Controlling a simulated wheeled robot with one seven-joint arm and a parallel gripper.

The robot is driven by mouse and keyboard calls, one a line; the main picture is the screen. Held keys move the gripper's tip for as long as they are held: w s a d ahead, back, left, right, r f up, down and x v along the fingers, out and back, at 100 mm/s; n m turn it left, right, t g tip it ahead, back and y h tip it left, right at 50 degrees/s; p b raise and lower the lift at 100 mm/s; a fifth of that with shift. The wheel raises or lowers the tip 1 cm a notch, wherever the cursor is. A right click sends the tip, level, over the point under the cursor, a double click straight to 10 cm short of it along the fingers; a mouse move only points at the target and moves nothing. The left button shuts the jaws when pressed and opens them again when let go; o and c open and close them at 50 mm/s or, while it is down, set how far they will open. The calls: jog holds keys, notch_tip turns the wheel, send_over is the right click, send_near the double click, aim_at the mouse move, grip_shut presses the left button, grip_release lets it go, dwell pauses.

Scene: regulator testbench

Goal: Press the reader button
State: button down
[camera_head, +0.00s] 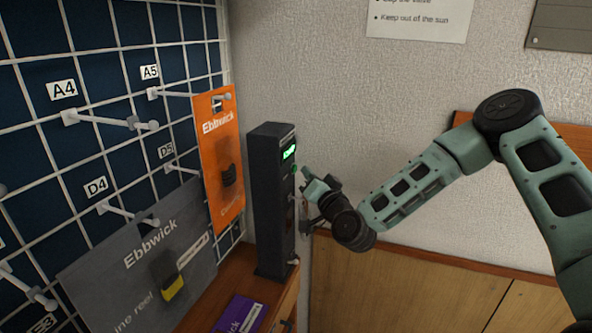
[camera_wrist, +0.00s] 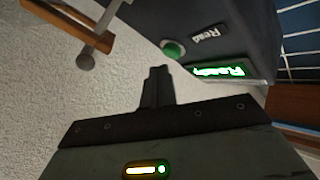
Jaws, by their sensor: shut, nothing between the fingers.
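The reader is a tall dark grey post (camera_head: 268,205) with a lit green display (camera_head: 289,152) near its top. Its round green button (camera_head: 294,168) sits just below the display. In the wrist view the green button (camera_wrist: 173,48) is beside a "Read" label (camera_wrist: 207,34), and the display (camera_wrist: 218,71) appears to read "Ready". My gripper (camera_head: 306,172) is shut and empty, just right of the button in the head view. In the wrist view its fingertips (camera_wrist: 160,70) lie close below the button; a small gap shows in the picture, and contact cannot be confirmed.
A wire grid (camera_head: 110,140) with hooks stands at left, holding an orange Ebbwick card (camera_head: 215,130) and a grey one (camera_head: 130,290). A purple packet (camera_head: 240,315) lies on the wooden surface before the reader. A textured wall (camera_head: 370,120) is behind my arm.

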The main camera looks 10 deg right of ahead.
jog(key=shift+w+a, duration=0.25)
jog(key=shift+a, duration=0.05)
jog(key=shift+w+a, duration=0.2)
jog(key=shift+a, duration=0.2)
dwell(0.7)
jog(key=shift+d, duration=0.15)
jog(key=shift+s+d+b, duration=0.3)
jog(key=shift+s+d, duration=0.15)
jog(key=shift+d, duration=0.15)
jog(key=shift+d, duration=0.1)
jog(key=s+d, duration=0.1)
jog(key=d, duration=0.1)
jog(key=s+d, duration=0.2)
dwell(0.6)
